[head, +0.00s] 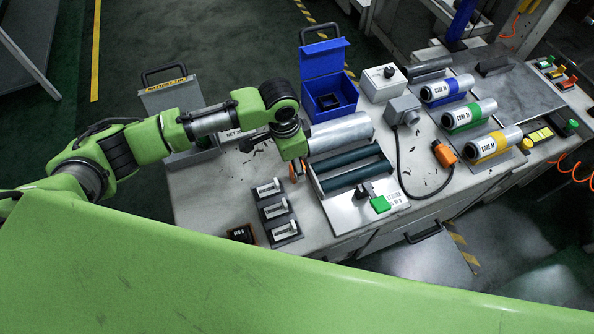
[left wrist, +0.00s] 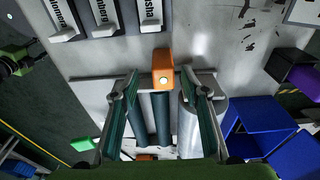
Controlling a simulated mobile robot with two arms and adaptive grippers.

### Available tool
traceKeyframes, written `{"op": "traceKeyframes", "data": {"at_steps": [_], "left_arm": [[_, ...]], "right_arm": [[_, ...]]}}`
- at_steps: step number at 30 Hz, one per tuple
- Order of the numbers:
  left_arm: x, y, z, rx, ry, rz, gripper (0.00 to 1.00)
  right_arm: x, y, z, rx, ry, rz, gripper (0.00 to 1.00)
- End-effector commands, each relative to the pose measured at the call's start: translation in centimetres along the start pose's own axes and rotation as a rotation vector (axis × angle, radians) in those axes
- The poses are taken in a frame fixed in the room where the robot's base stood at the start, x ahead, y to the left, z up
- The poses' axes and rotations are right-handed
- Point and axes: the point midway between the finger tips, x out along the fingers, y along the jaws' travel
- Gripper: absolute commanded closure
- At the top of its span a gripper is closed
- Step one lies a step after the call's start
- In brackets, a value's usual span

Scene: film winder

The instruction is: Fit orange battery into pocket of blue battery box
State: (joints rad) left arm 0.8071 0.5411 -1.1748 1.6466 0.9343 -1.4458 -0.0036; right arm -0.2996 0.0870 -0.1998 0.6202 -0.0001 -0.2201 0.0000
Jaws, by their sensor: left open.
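The orange battery (left wrist: 160,66) is upright just past my left fingertips, near the end of the roller frame, in the left wrist view. In the head view only a bit of orange (head: 293,173) shows below my wrist. My left gripper (left wrist: 160,88) is open, its two fingers apart on either side of the line to the battery, with no grip on it visible. In the head view my left gripper (head: 299,167) is mostly hidden by my own arm. The blue battery box (head: 322,62) stands open at the back of the bench, a dark square pocket (head: 328,102) inside. My right gripper is not visible.
A silver roll (head: 340,134) and dark rollers (head: 352,170) lie right of my gripper. Several labelled holders (head: 275,210) are in front. A white box (head: 383,84) stands right of the blue box. A cable with an orange plug (head: 445,155) lies farther right.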

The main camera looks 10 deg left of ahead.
Motion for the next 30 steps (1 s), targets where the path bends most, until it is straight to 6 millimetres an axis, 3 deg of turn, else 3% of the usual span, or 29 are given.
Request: {"op": "traceKeyframes", "data": {"at_steps": [10, 19, 20, 24, 30], "left_arm": [[4.5, -0.5, -0.3, 0.000, 0.000, 0.000, 0.58], [5.1, -0.5, -0.3, 0.001, 0.000, -0.001, 0.58], [5.1, -0.4, -0.3, 0.001, 0.000, -0.001, 0.61], [5.1, -0.4, -0.3, 0.001, 0.000, -0.001, 0.97], [5.1, -0.5, -0.3, 0.000, 0.001, -0.001, 1.00]], "right_arm": [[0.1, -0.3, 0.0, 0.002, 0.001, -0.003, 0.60], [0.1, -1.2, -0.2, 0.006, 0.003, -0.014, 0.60], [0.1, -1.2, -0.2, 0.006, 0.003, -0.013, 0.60], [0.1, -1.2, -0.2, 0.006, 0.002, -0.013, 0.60], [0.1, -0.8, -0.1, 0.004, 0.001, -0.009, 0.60]]}}
